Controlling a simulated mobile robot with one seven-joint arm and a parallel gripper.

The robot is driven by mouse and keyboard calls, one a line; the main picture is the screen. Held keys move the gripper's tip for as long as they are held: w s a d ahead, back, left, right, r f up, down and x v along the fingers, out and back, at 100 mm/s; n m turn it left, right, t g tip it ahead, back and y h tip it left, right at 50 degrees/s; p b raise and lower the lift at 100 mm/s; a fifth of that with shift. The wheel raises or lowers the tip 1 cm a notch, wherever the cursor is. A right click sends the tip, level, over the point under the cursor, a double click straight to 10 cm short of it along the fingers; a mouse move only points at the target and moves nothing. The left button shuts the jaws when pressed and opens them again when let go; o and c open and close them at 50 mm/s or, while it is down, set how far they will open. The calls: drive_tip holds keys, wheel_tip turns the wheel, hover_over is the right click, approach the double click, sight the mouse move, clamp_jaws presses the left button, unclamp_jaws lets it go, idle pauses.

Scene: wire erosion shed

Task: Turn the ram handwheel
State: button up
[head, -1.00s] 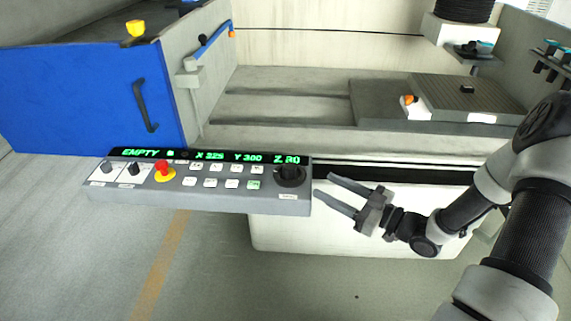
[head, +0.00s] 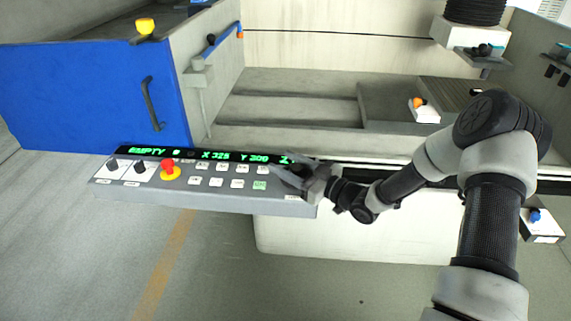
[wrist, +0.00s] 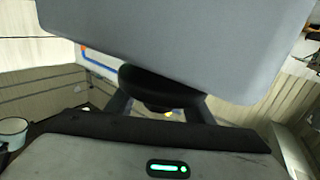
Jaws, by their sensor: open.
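The ram handwheel is the black round knob at the right end of the grey control panel (head: 225,200). In the head view my gripper (head: 284,164) covers most of it. In the wrist view the black handwheel (wrist: 158,84) shows in the middle, between my two fingers, against the grey panel body. My gripper is open, with one finger on each side of the handwheel. I cannot tell whether the fingers touch it.
The panel has several buttons, a red emergency stop (head: 169,167) and a green-lettered display (head: 148,151). Behind it lies the machine's grey tank with a block (head: 385,105) and an upper head (head: 466,38). A blue door (head: 80,95) stands left. A small box (head: 541,227) is at right.

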drive_tip(key=shift+w+a, duration=0.1)
drive_tip(key=shift+a, duration=0.05)
drive_tip(key=shift+c, duration=0.4)
drive_tip(key=c, duration=1)
drive_tip(key=shift+o, duration=0.2)
drive_tip(key=shift+f+m+t+h, duration=0.1)
drive_tip(key=shift+m+t+h, duration=0.2)
drive_tip(key=shift+m, duration=0.1)
